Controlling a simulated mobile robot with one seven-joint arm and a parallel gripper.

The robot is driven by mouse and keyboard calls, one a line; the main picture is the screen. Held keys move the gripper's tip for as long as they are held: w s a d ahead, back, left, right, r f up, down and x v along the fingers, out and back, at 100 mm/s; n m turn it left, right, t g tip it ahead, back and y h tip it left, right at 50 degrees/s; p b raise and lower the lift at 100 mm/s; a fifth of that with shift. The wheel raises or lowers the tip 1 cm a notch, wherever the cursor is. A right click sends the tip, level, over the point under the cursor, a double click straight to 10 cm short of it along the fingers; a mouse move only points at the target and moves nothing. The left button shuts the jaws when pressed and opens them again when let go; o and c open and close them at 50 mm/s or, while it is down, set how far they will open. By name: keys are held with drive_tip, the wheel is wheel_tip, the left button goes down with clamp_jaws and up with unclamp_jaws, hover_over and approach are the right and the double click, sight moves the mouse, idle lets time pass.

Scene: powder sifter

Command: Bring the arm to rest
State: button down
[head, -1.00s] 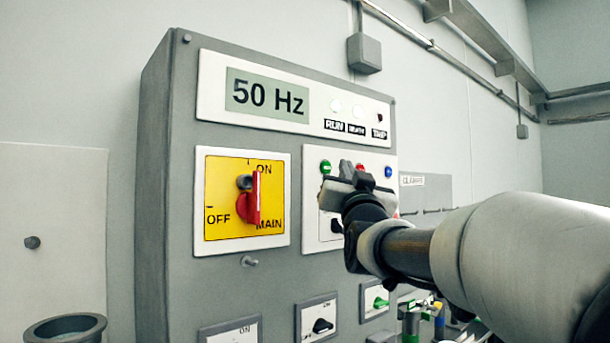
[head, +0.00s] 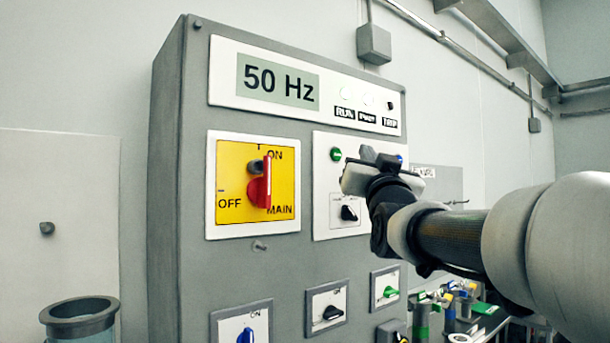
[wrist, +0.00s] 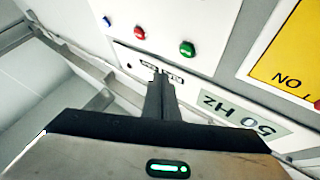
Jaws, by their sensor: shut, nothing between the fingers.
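My gripper (head: 372,158) is in front of the grey control cabinet (head: 170,190), at the button plate right of the yellow main switch (head: 258,182). In the wrist view my gripper (wrist: 160,78) shows its two dark fingers closed together with nothing held. The green button (wrist: 187,48), red button (wrist: 139,32) and blue button (wrist: 107,21) are visible beyond the fingertips. I see no contact with the panel, but the exact gap is hard to tell. The red main handle stands near upright at ON.
The display (head: 278,82) reads 50 Hz. Below are several small knobs, including a black one (head: 333,312) and a green one (head: 390,291). A grey-rimmed vessel (head: 80,318) stands lower left. Clamps and fittings (head: 450,310) lie lower right.

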drive_tip(key=s+f+n+g+p, duration=0.3)
drive_tip(key=s+f+g+p, duration=0.8)
drive_tip(key=s+f, duration=2)
wheel_tip(320, 180, down, 3)
drive_tip(key=g, duration=0.7)
drive_tip(key=shift+s+a+r+y, duration=0.2)
drive_tip(key=shift+s+y, duration=0.15)
drive_tip(key=shift+y, duration=0.05)
